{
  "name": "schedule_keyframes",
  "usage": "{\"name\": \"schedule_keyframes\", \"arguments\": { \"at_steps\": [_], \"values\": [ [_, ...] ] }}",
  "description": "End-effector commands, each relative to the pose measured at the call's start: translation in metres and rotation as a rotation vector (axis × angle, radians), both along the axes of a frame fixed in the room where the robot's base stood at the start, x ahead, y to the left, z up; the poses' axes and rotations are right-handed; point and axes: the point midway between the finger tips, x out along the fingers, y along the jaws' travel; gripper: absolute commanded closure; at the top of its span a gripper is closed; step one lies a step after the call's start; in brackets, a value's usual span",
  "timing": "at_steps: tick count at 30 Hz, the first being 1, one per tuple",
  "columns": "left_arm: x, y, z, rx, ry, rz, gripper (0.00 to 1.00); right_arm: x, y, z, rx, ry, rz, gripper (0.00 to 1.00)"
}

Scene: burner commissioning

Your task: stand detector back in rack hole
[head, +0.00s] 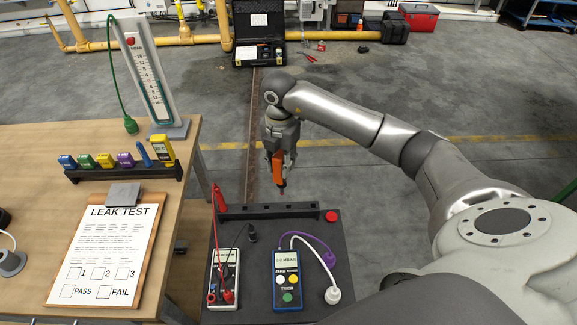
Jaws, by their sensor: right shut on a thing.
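My right gripper (281,148) is shut on an orange detector (278,168) with a dark, narrow tip pointing down. The detector hangs roughly upright. In the picture its tip is just above the far edge of the black rack (272,209) on the dark cart top; I cannot tell the exact gap. A red probe (218,197) stands at the rack's left end. My left gripper is not in view.
A multimeter (224,278) and a blue manometer (287,279) with hoses lie on the cart top (254,292). A red button (331,216) is at its right. The wooden table (182,215) at left holds a second rack (85,175) with several coloured items, a gauge and a clipboard.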

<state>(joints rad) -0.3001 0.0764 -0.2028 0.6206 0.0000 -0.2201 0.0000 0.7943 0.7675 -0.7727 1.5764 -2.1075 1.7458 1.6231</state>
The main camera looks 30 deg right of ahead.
Motion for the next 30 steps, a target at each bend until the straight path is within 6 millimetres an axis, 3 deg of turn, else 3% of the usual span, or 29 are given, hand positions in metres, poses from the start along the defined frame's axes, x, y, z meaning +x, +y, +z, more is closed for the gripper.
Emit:
{"name": "schedule_keyframes", "arguments": {
  "at_steps": [4,10,25,30],
  "values": [
    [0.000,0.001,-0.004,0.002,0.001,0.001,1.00,0.000,-0.013,-0.016,0.000,0.001,-0.285,1.00],
    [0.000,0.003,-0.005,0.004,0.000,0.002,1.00,0.000,-0.022,-0.025,0.002,-0.001,-0.486,1.00],
    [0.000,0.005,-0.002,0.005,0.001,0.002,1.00,0.000,-0.023,-0.024,0.000,-0.001,-0.517,1.00],
    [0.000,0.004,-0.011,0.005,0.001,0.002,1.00,0.000,-0.023,-0.037,0.001,0.000,-0.516,1.00]
  ]
}}
